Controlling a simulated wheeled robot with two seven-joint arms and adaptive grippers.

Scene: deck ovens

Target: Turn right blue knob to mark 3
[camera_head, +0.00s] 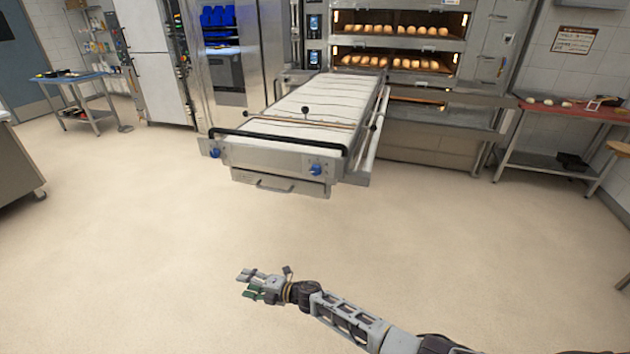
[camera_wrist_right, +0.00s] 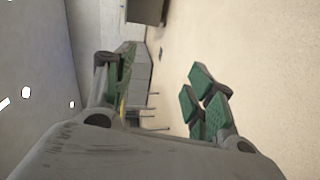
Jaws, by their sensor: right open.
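The right blue knob (camera_head: 316,169) sits on the front panel of a long loader table (camera_head: 268,157) in the head view. A second blue knob (camera_head: 214,153) is at the left end of the same panel. The marks around the knobs are too small to read. My right gripper (camera_head: 254,285) is open and empty over the floor, well in front of the loader and apart from it. In the right wrist view its green-padded fingers (camera_wrist_right: 160,95) are spread with nothing between them. The knob is not seen in that view. My left gripper is not in view.
A black bar (camera_head: 278,138) runs along the loader's front edge, above the knobs. Deck ovens with bread (camera_head: 396,62) stand behind it. A red-topped table (camera_head: 575,114) is at the right and a blue table (camera_head: 70,78) at the left. The floor before the loader is clear.

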